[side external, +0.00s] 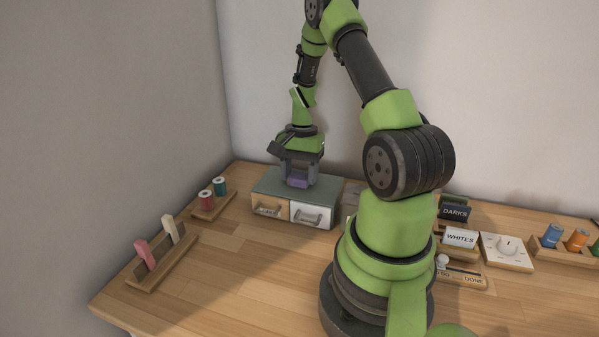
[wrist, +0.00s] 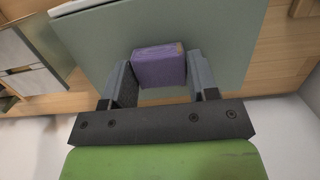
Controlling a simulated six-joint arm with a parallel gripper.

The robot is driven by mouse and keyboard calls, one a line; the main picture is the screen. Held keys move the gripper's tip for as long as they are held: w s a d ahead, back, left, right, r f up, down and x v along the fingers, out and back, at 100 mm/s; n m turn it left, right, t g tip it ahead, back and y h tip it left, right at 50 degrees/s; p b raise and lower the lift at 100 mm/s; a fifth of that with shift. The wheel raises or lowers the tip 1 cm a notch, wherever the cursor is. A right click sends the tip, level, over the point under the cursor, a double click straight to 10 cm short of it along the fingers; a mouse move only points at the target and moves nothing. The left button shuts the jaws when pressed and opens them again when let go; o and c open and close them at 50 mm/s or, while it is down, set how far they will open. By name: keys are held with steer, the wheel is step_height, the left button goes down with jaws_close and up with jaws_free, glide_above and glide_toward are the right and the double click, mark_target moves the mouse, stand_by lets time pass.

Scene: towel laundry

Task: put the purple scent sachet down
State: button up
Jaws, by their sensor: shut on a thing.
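The purple scent sachet (wrist: 158,66) is a small block held between the two fingers of my gripper (wrist: 161,74). In the side view the sachet (side external: 299,183) shows between the fingers of my gripper (side external: 299,177), which points down over the grey-green top of a small drawer cabinet (side external: 329,190). The sachet is at or just above that top; I cannot tell whether it touches. The same green top (wrist: 225,35) lies behind the sachet in the wrist view.
The cabinet has a wooden drawer (side external: 267,206) and a white drawer (side external: 311,215), both apparently shut. A spool rack (side external: 213,208) stands left of it. A rack with pink and cream pieces (side external: 163,262) is at front left. DARKS (side external: 454,212) and WHITES (side external: 460,238) signs stand right.

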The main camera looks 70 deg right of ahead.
steer(key=shift+f, duration=0.15)
steer(key=o, duration=0.9)
step_height(320, 180, up, 12)
steer(key=d, duration=0.2)
steer(key=w+a+r+n+t+h, duration=0.1)
steer(key=w+a+r+n, duration=0.2)
steer(key=a+r, duration=0.35)
steer(key=s+a+r+n+t, duration=0.2)
steer(key=s+a+n, duration=0.1)
steer(key=a, duration=0.4)
steer(key=s+a+r+n+t+y, duration=0.1)
steer(key=s+a+r+n+t, duration=0.1)
steer(key=a+n, duration=0.2)
steer(key=s+a+r+n+t, duration=0.2)
steer(key=s+a+n, duration=0.1)
steer(key=a, duration=0.7)
steer(key=shift+s+r+n, duration=0.15)
steer(key=shift+s+n, duration=0.2)
steer(key=shift+n, duration=0.15)
